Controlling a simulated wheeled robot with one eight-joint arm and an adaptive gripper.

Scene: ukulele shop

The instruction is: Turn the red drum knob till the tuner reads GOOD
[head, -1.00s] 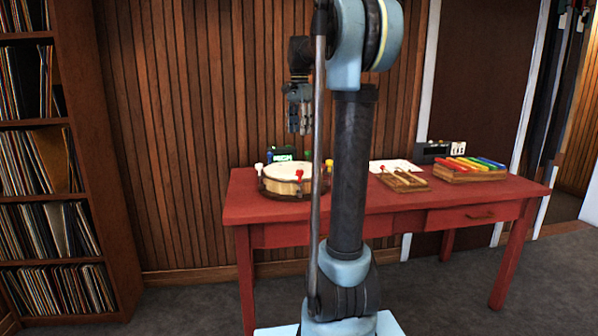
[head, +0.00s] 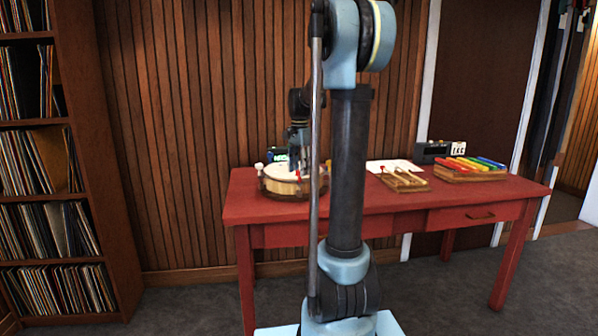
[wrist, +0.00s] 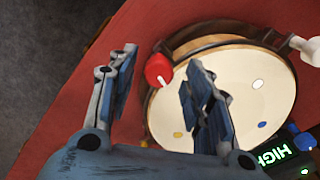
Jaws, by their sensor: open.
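The red drum knob (wrist: 158,70), with a small white mark, sits at the rim of the round drum (wrist: 235,85) in the wrist view. My gripper (wrist: 163,62) is open, with one finger on each side of the knob in that view; I see no contact. In the head view my gripper (head: 303,172) points down over the front of the drum (head: 282,188). The green-lit tuner display (wrist: 276,158) reads HIGH in the wrist view. The tuner (head: 276,154) stands behind the drum, partly hidden by my gripper in the head view.
White (wrist: 308,48) and blue (wrist: 303,140) knobs also sit around the drum. A wood-panelled wall stands behind.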

